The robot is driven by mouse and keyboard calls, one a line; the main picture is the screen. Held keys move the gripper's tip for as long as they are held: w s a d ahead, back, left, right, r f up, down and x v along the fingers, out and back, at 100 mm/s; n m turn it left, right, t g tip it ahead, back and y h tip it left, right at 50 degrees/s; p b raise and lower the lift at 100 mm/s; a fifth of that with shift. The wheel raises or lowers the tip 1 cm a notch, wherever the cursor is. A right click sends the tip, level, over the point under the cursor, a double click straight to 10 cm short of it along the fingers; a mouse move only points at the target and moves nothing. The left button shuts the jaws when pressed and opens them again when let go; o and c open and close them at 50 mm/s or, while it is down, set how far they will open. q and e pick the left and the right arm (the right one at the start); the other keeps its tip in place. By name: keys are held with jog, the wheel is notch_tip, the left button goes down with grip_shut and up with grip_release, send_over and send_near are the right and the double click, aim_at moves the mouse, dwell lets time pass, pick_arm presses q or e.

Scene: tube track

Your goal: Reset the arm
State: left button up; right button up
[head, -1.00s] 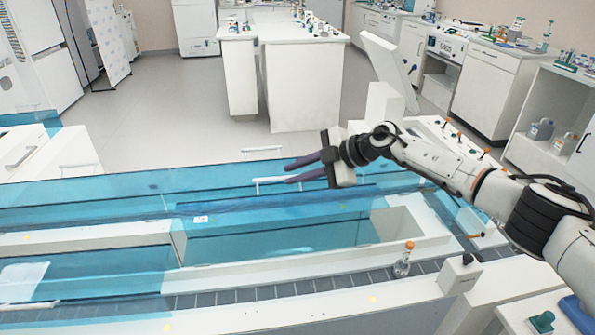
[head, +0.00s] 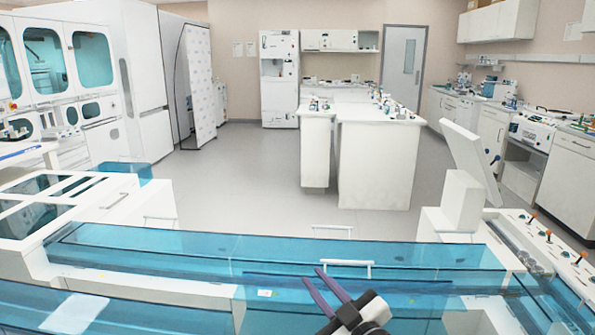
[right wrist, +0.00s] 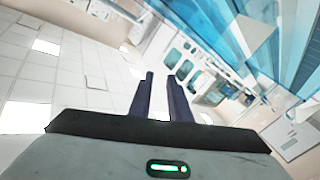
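My right gripper (head: 313,275) shows at the bottom centre of the head view. Its two dark purple fingers are apart and point up and left, with nothing between them. They appear in front of the blue see-through cover (head: 395,277) of the track bench; I cannot tell whether they touch it. In the right wrist view the fingers of the right gripper (right wrist: 160,77) also stand apart with an empty gap. Most of my right arm is below the picture. My left arm and gripper are not in view.
White handles (head: 345,263) stand along the bench's far side. A white unit with orange-capped items (head: 548,235) is at the right, beside a raised white panel (head: 470,148). A white island bench (head: 375,165) stands farther off. Open floor (head: 250,195) lies between.

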jog(key=s+d+f+m+g+h, duration=0.1)
jog(key=s+d+f+m+h, duration=0.1)
jog(key=s+d+f, duration=0.2)
jog(key=s+d+f+m+g+h, duration=0.2)
jog(key=s+d+f+m+h, duration=0.1)
jog(key=s, duration=0.3)
jog(key=s+d+f+m+g+h, duration=0.2)
jog(key=s+d+f+m, duration=0.1)
jog(key=s+d+f, duration=0.2)
jog(key=shift+s+f+h, duration=0.2)
jog(key=shift+s+h, duration=0.1)
jog(key=shift+h, duration=0.1)
jog(key=s+d+f+g, duration=0.3)
jog(key=s+g, duration=0.1)
jog(key=s, duration=0.7)
jog(key=s+d+f+g, duration=0.2)
jog(key=s+g, duration=0.1)
jog(key=s, duration=0.8)
jog(key=w+a+f+t+y, duration=0.1)
jog(key=w+a+f+t, duration=0.1)
jog(key=f, duration=0.4)
jog(key=w+a+f+t+y, duration=0.1)
jog(key=w+a+f+t, duration=0.1)
jog(key=f, duration=0.4)
jog(key=shift+a+f+t, duration=0.25)
jog(key=shift+a+t, duration=0.05)
jog(key=shift+a, duration=0.2)
